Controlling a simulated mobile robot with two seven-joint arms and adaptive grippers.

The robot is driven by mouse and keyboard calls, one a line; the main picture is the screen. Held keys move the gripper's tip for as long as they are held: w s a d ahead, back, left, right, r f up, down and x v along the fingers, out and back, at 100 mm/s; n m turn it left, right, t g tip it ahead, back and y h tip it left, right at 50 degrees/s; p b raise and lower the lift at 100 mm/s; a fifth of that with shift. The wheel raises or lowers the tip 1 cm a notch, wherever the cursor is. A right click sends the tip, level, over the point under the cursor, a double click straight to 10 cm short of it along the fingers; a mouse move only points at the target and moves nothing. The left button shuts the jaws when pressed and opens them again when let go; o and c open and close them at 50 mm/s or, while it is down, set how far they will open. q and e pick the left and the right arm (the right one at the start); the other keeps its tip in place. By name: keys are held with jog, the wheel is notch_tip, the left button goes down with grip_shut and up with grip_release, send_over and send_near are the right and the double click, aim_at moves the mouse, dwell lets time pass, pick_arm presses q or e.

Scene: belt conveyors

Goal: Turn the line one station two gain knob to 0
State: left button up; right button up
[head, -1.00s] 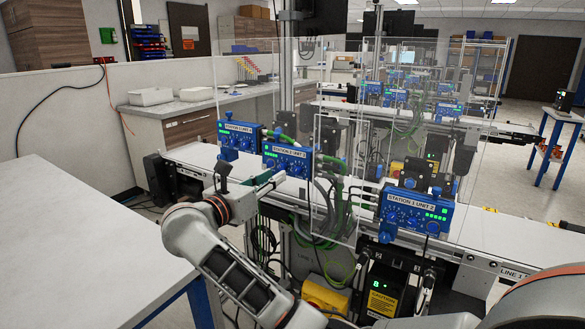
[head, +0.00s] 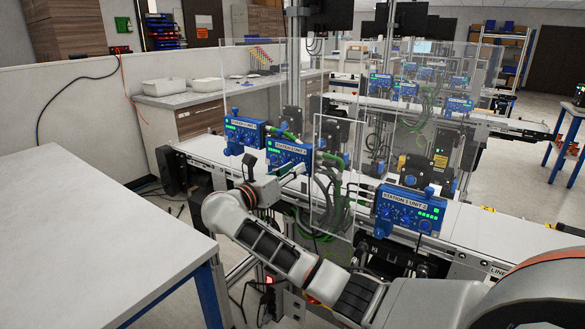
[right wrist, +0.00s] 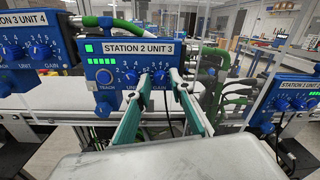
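The blue station two box (head: 288,152) is on the line one conveyor, between two similar boxes. In the right wrist view its label reads "STATION 2 UNIT 3" (right wrist: 138,48), above a UNIT knob (right wrist: 131,77) and a blue GAIN knob (right wrist: 160,78). My right gripper (head: 292,170) is at the front of this box. The right wrist view shows its two green-padded fingers (right wrist: 160,88) apart, with the GAIN knob between the tips. I cannot tell whether they touch it. The knob's pointer is too small to read. My left gripper is not in view.
The station three box (right wrist: 28,55) is to the left and the station one box (head: 412,208) to the right. Clear panels (head: 335,180) and green and grey cables stand close right of the station two box. A white table (head: 90,230) fills the left foreground.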

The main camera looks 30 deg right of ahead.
jog(key=shift+d, duration=0.2)
grip_shut()
jog(key=shift+f, duration=0.15)
